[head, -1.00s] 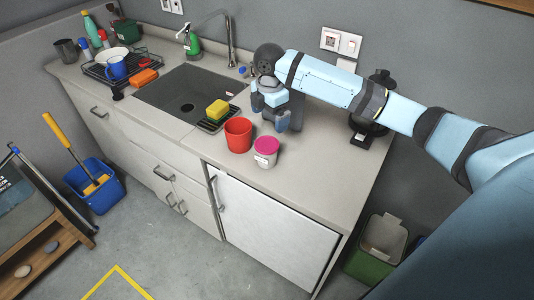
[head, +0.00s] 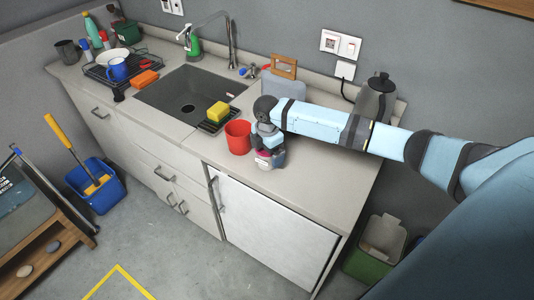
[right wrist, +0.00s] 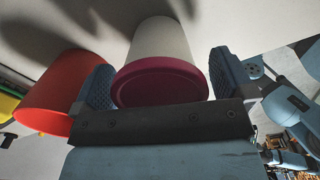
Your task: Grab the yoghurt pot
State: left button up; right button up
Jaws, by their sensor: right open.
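The yoghurt pot, white with a dark pink lid, stands on the counter near its front edge. In the head view the pot (head: 264,163) is mostly hidden behind my right gripper (head: 268,158). In the right wrist view the pot (right wrist: 160,65) lies between the two fingers of my right gripper (right wrist: 160,88), its lid towards the palm. The fingers are apart, one on each side of the pot, and I cannot tell whether either touches it. My left gripper is not in view.
A red cup (head: 237,137) stands just left of the pot, close to one finger. A yellow sponge (head: 217,112) lies on a rack by the sink (head: 185,95). A kettle (head: 376,100) stands at the back right. The counter right of the gripper is clear.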

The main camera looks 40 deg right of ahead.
jog(key=c, duration=0.9)
jog(key=shift+c, duration=0.2)
jog(key=shift+r, duration=0.1)
